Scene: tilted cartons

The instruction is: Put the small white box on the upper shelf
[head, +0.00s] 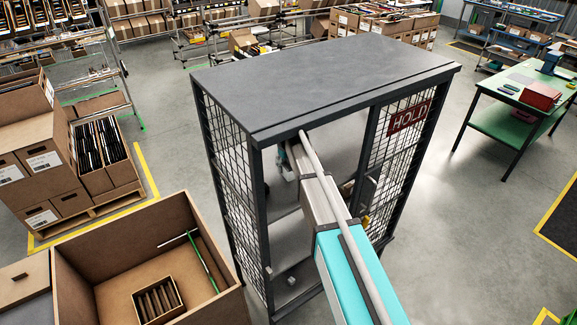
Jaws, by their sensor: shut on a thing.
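My arm (330,235) reaches from the bottom right through the open front of a dark mesh cage cabinet (330,85). A grey and teal wrist part of mine shows just under the cabinet's top, near its left front post. My gripper itself is hidden by the cabinet's top and frame, so its fingers and anything in them do not show. I cannot make out the small white box for certain. A small pale object (291,281) lies low inside the cabinet. The upper shelf is not clearly visible behind my arm and the roof.
The cabinet's posts and the roof's front edge (350,105) closely surround my arm. A red HOLD sign (411,116) hangs at the right front. A large open carton (75,285) stands at the lower left. A green table (500,110) stands right, with clear floor between.

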